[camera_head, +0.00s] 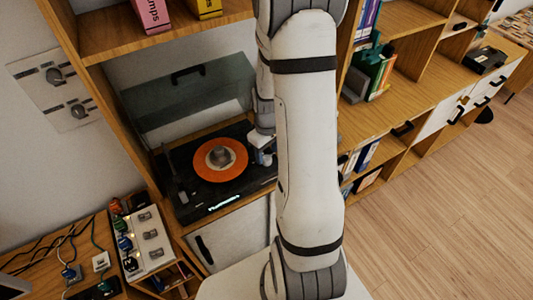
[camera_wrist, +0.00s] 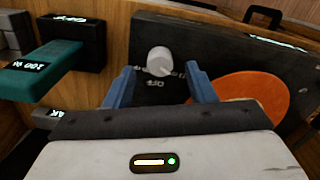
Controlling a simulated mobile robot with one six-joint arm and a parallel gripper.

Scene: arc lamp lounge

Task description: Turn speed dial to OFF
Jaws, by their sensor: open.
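The speed dial (camera_wrist: 160,61) is a pale round knob on the dark turntable deck (camera_wrist: 220,50) in the wrist view. A white OFF label and small marks show beside it. My gripper (camera_wrist: 160,70) is open, its two blue fingers on either side of the dial near their tips. I cannot tell whether either finger touches it. In the head view the turntable (camera_head: 185,185) stands in a wooden shelf with an orange record (camera_head: 208,172) on it. My gripper (camera_head: 262,150) is over its right part, and I cannot make out the dial there.
The turntable's grey lid (camera_head: 185,95) stands raised behind the record. My arm hides the middle of the head view. A white panel with switches (camera_head: 147,240) stands at lower left. Wooden floor (camera_head: 440,220) is clear at right. A dark green block (camera_wrist: 40,70) shows left in the wrist view.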

